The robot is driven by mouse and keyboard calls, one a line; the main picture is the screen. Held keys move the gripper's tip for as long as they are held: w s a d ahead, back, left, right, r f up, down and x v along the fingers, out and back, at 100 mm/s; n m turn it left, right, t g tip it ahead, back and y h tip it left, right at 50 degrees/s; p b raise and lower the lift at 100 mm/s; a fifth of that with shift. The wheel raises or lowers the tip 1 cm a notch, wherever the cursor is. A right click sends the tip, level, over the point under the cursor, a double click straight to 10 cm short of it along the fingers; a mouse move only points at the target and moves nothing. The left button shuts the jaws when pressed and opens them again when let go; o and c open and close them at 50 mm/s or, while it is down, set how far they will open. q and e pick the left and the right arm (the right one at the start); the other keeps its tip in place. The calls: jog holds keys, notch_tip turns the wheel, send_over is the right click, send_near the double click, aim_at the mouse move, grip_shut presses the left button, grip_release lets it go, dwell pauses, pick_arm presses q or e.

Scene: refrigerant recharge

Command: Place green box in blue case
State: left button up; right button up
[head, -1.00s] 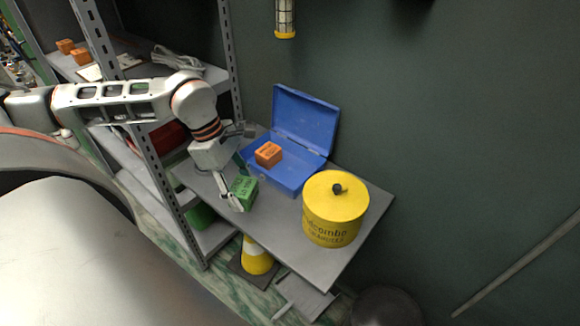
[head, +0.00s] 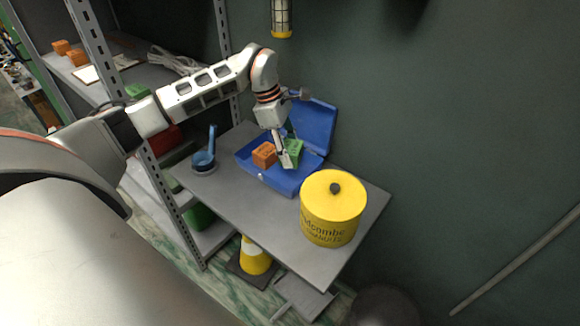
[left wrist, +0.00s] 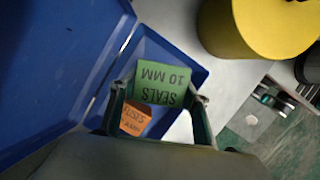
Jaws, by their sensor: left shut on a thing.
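The green box (head: 294,150), marked "SEALS 10 MM" in the left wrist view (left wrist: 160,82), is held between the fingers of my left gripper (head: 285,153). It is over or inside the right part of the open blue case (head: 263,181); I cannot tell whether it touches the case floor. The case lid (head: 314,125) stands open at the back. An orange box (head: 264,154), marked "FUSES" in the left wrist view (left wrist: 135,119), sits in the case beside the green box. My right gripper is not in view.
A yellow tin (head: 333,208) with a dark knob stands on the grey table (head: 228,190) right of the case. A blue ladle-like tool (head: 205,155) stands at the table's left. Metal shelving (head: 165,70) rises behind on the left.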

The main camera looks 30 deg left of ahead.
aim_at(293, 176)
pick_arm(q)
notch_tip(293, 176, down, 3)
jog(key=shift+s+a+r, duration=0.1)
jog(key=shift+s+r, duration=0.05)
notch_tip(293, 176, down, 4)
jog(key=shift+r+b, duration=0.1)
jog(key=shift+b, duration=0.2)
jog(key=shift+w, duration=0.2)
jog(key=o, duration=1.1)
